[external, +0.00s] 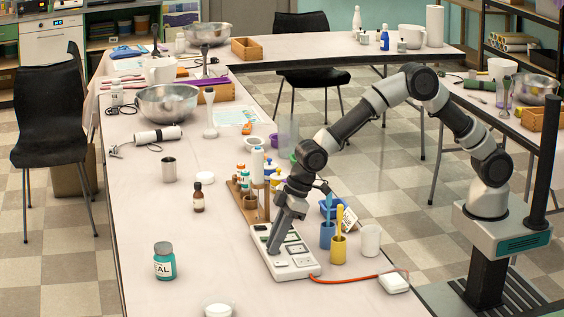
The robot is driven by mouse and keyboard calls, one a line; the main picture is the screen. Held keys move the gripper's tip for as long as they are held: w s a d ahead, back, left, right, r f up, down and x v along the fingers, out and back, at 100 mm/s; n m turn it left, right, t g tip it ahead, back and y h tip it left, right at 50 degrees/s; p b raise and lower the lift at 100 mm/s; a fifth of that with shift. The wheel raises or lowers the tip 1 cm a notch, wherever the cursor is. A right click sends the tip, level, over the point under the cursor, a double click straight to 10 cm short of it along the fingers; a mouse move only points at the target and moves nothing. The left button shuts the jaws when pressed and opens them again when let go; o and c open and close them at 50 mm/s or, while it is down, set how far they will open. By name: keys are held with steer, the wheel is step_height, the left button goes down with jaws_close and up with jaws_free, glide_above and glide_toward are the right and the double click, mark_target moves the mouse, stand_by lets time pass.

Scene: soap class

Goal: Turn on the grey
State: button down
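A white power strip (296,268) lies on the near table, with several dark and greenish square sockets or switches along its top. An orange-red cord runs from its front end to a white box (394,283) at the table's right edge. I cannot make out which part of the strip is grey, or whether any switch is on. My gripper (274,247) points down at the middle of the strip, with its tip at or just above the top face. The fingers look close together, but their gap is not clear. The gripper hides part of the strip.
Blue (327,236) and yellow (338,249) cups holding tools and a clear cup (371,240) stand right of the strip. A wooden rack (246,202) with bottles stands behind it. A brown bottle (198,198) and teal jar (164,263) stand left, with clear table between.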

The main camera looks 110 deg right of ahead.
mark_target(280, 252)
steer(key=p, duration=0.3)
steer(key=shift+w+r+g, duration=0.15)
steer(key=shift+r+g, duration=0.25)
steer(key=shift+w+g+p, duration=0.1)
steer(key=shift+g+p, duration=0.2)
steer(key=shift+p, duration=0.45)
steer(key=p, duration=0.1)
steer(key=g+p, duration=0.1)
steer(key=p, duration=0.1)
steer(key=shift+w+f+g, duration=0.2)
steer(key=shift+f+g, duration=0.1)
steer(key=shift+f, duration=0.05)
steer(key=c, duration=1.6)
jaws_free()
steer(key=shift+c, duration=0.2)
step_height(280, 252, up, 17)
steer(key=s+p, duration=0.2)
steer(key=shift+s, duration=0.15)
